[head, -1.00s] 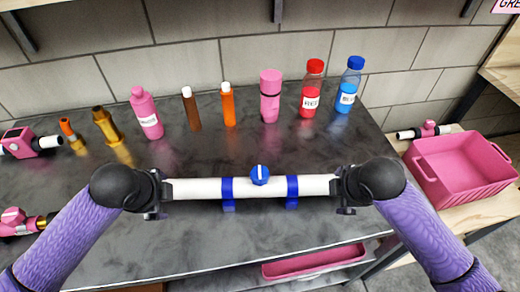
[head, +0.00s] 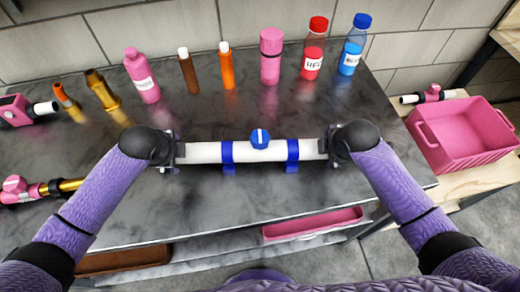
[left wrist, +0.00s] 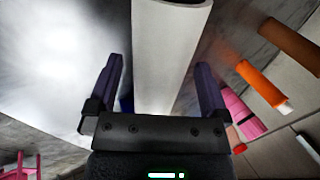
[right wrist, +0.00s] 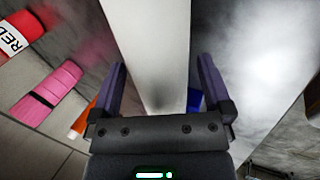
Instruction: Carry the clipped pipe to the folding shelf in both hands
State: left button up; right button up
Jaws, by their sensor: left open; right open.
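The white clipped pipe (head: 262,151) lies level across the dark counter in the head view, with two blue clips (head: 227,157) (head: 293,155) and a blue round knob (head: 260,139) at its middle. My left gripper (head: 178,154) is at its left end and my right gripper (head: 325,150) at its right end. In the left wrist view the pipe (left wrist: 165,60) runs between the two open fingers (left wrist: 155,90). In the right wrist view the pipe (right wrist: 155,50) also runs between open fingers (right wrist: 160,90). The folding shelf cannot be made out for certain.
Several bottles and tubes, including a red bottle (head: 313,50) and a blue bottle (head: 353,45), stand behind the pipe. Pink and brass fittings (head: 35,188) lie at left. A pink crate (head: 462,138) sits on a wooden surface at right. A pink tray (head: 312,224) is below the counter front.

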pick_arm(q)
jog(key=shift+x, duration=0.85)
pick_arm(e)
jog(key=shift+x, duration=0.85)
pick_arm(q)
grip_shut()
pick_arm(e)
grip_shut()
pick_arm(q)
jog(key=shift+r, duration=0.1)
pick_arm(e)
jog(key=shift+r, duration=0.1)
